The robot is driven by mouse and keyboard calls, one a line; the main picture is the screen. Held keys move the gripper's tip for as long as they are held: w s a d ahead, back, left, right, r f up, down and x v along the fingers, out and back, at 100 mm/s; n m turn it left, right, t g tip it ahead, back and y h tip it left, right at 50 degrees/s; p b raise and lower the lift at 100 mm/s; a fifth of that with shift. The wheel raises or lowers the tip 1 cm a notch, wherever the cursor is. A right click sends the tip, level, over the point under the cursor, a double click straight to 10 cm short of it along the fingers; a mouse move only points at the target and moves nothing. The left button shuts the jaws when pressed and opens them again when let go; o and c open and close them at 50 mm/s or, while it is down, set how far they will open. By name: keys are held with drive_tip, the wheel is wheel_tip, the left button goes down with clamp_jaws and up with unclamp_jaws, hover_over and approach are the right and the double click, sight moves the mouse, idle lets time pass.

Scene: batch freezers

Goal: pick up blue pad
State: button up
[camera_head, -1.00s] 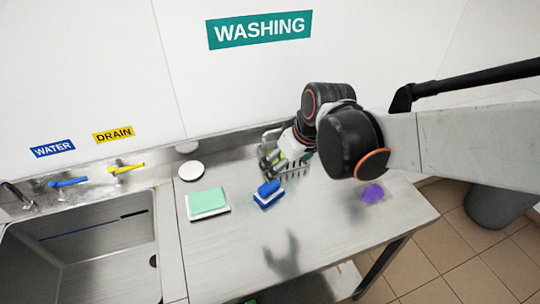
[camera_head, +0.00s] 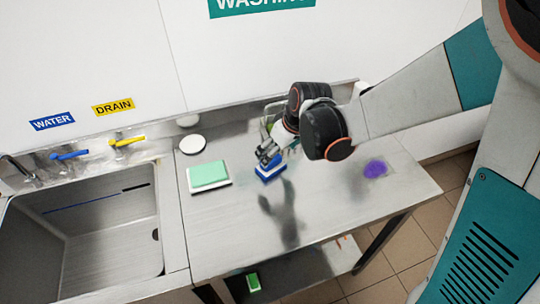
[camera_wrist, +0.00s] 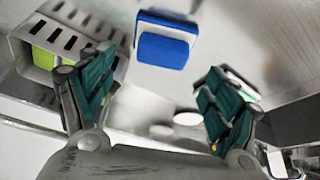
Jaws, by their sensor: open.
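The blue pad (camera_head: 268,174), a blue block on a white base, lies on the steel counter beside the sink. In the wrist view the blue pad (camera_wrist: 163,47) is at the top centre, beyond and between the spread fingers. My gripper (camera_head: 267,153) is over the blue pad and partly covers it in the head view. In the wrist view my gripper (camera_wrist: 150,95) is open, with nothing between its green-padded fingers.
A green pad (camera_head: 209,174) on a white base lies left of the blue pad. A purple item (camera_head: 375,169) lies to the right. A slotted basket (camera_wrist: 75,40) stands close beside one finger. A round white disc (camera_head: 193,144) is at the back; the sink (camera_head: 90,240) is left.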

drive_tip(key=shift+b+x, duration=1.05)
drive_tip(key=shift+x, duration=1.7)
drive_tip(key=shift+s+r, duration=0.1)
drive_tip(key=shift+s, duration=0.05)
drive_tip(key=shift+c, duration=0.6)
drive_tip(key=c, duration=1.1)
drive_tip(key=shift+r, duration=0.1)
drive_tip(key=shift+c, duration=0.2)
wheel_tip(320, 180, up, 20)
drive_tip(key=p, duration=0.6)
drive_tip(key=shift+s, duration=0.1)
